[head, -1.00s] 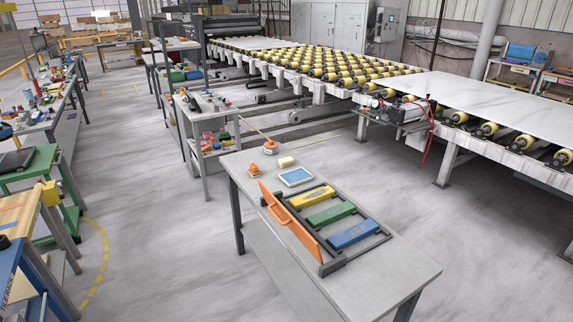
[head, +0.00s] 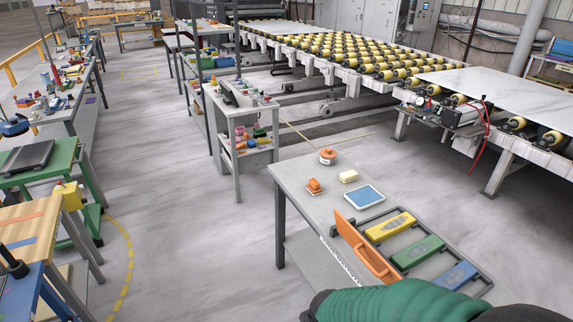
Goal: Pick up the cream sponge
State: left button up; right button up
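The cream sponge (head: 348,176) is a small pale block lying on the far part of the grey worktable (head: 322,205). It sits between an orange object (head: 314,187) on its left and the blue-and-white tray (head: 364,197) on its lower right, apart from both. Nothing covers it. Neither of my grippers shows in the head view. A green and dark-grey arm part of mine crosses the bottom right of the view and hides the near part of the table.
An orange round container (head: 327,157) stands just behind the sponge. An upright orange panel (head: 366,250) and a dark rack with yellow (head: 390,227), green (head: 418,252) and blue (head: 450,276) blocks are nearer. Open floor (head: 190,250) lies left of the table.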

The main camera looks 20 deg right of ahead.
aim_at(346, 177)
jog(key=i+z, duration=0.15)
jog(key=i, duration=0.3)
jog(key=i+j+z, duration=0.15)
jog(key=i, duration=0.3)
jog(key=i+j+z, duration=0.2)
jog(key=i, duration=0.25)
jog(key=i+l+z, duration=0.1)
jog(key=i, duration=0.4)
jog(key=i+l+z, duration=0.1)
jog(key=i+l, duration=0.15)
jog(key=i, duration=0.2)
jog(key=i+l+z, duration=0.1)
jog(key=i, duration=0.4)
